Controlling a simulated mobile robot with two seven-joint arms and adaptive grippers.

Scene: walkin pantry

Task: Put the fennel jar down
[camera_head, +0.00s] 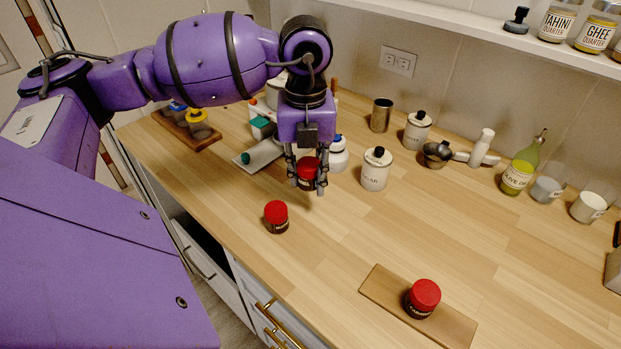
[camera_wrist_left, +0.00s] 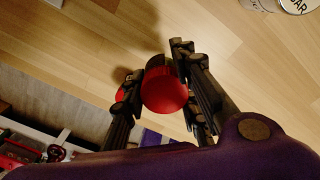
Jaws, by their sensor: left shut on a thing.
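My left gripper (camera_head: 309,185) points down over the counter and is shut on a dark jar with a red lid (camera_head: 307,173), taken to be the fennel jar; its label is not readable. In the left wrist view the red lid (camera_wrist_left: 165,90) sits between the fingers (camera_wrist_left: 160,95). The jar looks upright; I cannot tell whether its base touches the counter. A similar red-lidded jar (camera_head: 276,217) stands nearer, to the left. Another red-lidded jar (camera_head: 423,298) stands on a small wooden board (camera_head: 379,284) at the front right. My right gripper is not in view.
A white sugar jar (camera_head: 376,170) stands just right of the gripper, and a white bottle (camera_head: 339,155) is close behind. A metal cup (camera_head: 381,115), an olive oil bottle (camera_head: 517,177) and bowls line the back. The wooden counter (camera_head: 350,235) is clear between the gripper and the board.

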